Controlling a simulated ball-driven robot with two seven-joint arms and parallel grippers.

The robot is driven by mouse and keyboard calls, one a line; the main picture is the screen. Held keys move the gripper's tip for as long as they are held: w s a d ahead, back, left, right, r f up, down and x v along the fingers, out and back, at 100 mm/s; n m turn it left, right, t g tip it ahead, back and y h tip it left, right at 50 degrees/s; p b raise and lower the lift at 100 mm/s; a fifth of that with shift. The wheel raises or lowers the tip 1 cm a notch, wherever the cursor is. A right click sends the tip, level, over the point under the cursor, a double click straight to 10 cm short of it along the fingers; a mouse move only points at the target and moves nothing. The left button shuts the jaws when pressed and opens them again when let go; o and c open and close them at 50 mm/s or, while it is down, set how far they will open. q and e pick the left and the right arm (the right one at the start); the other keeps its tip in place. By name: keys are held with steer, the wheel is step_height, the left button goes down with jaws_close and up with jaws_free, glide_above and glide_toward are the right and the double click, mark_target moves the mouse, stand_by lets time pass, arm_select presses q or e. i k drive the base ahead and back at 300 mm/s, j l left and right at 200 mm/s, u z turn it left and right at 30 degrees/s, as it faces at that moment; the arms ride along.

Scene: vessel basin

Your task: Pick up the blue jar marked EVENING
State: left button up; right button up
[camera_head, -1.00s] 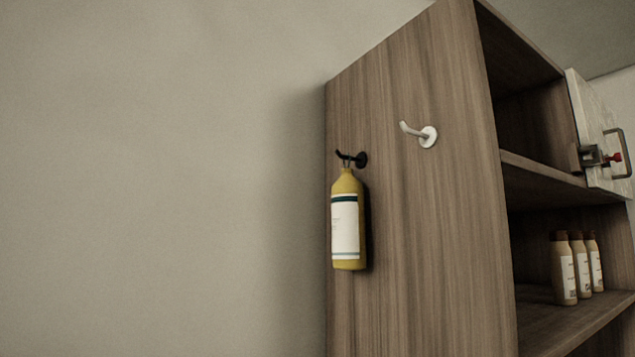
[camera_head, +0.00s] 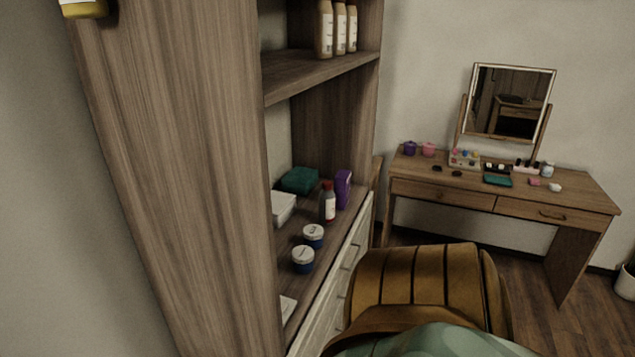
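Two small blue jars with pale lids stand on the lower open shelf of the wooden cabinet: a nearer jar (camera_head: 303,260) and a farther jar (camera_head: 313,236). They are upright, one behind the other, close to the shelf's front edge. Their markings are too small to read, so I cannot tell which is marked EVENING. Neither of my grippers is in view.
The shelf (camera_head: 284,241) also holds a red-capped bottle (camera_head: 327,203), a purple box (camera_head: 343,189), a teal item (camera_head: 300,180) and a white box (camera_head: 283,208). A brown chair (camera_head: 410,279) stands before the cabinet. A dressing table (camera_head: 480,195) with a mirror (camera_head: 509,100) is beyond.

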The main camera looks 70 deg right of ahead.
mark_target(303, 255)
steer(key=z, duration=0.4)
steer(key=k+z, duration=0.1)
steer(key=z, duration=0.7)
steer(key=k+z, duration=0.1)
steer(key=z, duration=0.3)
steer(key=l+z, duration=0.1)
steer(key=z, duration=0.35)
steer(key=l+u, duration=0.25)
steer(key=l, duration=1)
